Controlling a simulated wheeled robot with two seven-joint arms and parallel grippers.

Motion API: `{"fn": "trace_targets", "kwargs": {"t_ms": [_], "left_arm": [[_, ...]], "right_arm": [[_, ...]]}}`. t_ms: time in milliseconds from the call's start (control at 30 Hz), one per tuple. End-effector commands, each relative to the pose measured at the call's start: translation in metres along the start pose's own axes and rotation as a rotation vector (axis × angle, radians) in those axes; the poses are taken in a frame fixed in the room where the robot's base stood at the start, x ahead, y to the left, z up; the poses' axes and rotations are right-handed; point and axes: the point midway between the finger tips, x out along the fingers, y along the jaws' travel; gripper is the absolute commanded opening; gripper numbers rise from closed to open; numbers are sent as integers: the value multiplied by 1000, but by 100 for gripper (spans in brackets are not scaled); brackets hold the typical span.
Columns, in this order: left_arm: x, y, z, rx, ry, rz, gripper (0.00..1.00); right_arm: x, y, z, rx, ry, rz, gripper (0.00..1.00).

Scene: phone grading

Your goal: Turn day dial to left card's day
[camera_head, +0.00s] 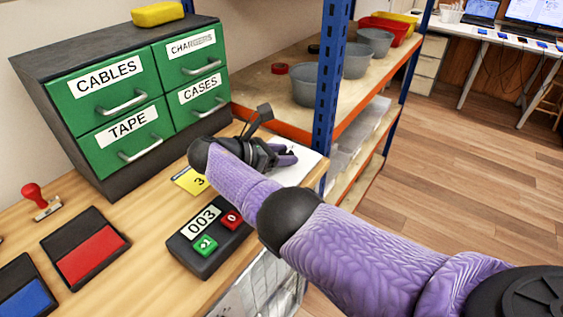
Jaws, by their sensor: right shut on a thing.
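My right gripper (284,156) is at the back right of the wooden bench, above or at a white sheet or panel (302,166). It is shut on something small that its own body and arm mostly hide. The day dial does not show clearly and seems to lie at the fingers. A yellow card (188,180) with a "3" lies on the bench left of my right arm, partly covered by it. I cannot tell whether this is the left card. My left gripper is not in view.
A counter box (188,255) reading 003, with green and red buttons, sits beneath my right arm. Red (88,250) and blue (24,292) pads and a red-handled stamp (34,194) are at left. Green drawers (105,85) stand behind; a shelf rack (328,90) stands beyond.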

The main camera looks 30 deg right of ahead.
Motion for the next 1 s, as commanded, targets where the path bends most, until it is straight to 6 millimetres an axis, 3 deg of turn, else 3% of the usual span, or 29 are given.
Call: {"fn": "trace_targets", "kwargs": {"t_ms": [300, 567, 600, 700, 767, 1000], "left_arm": [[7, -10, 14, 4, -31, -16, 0], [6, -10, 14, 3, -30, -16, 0], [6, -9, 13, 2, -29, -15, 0], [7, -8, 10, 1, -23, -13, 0], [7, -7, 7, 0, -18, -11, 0], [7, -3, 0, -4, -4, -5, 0]], "right_arm": [[0, 0, 0, 11, 1, -30, 0], [0, 0, 0, 11, 1, -30, 0], [0, 0, 0, 11, 1, -30, 52], [0, 0, 0, 11, 1, -29, 74], [0, 0, 0, 11, 1, -29, 84], [0, 0, 0, 11, 1, -28, 84]]}}
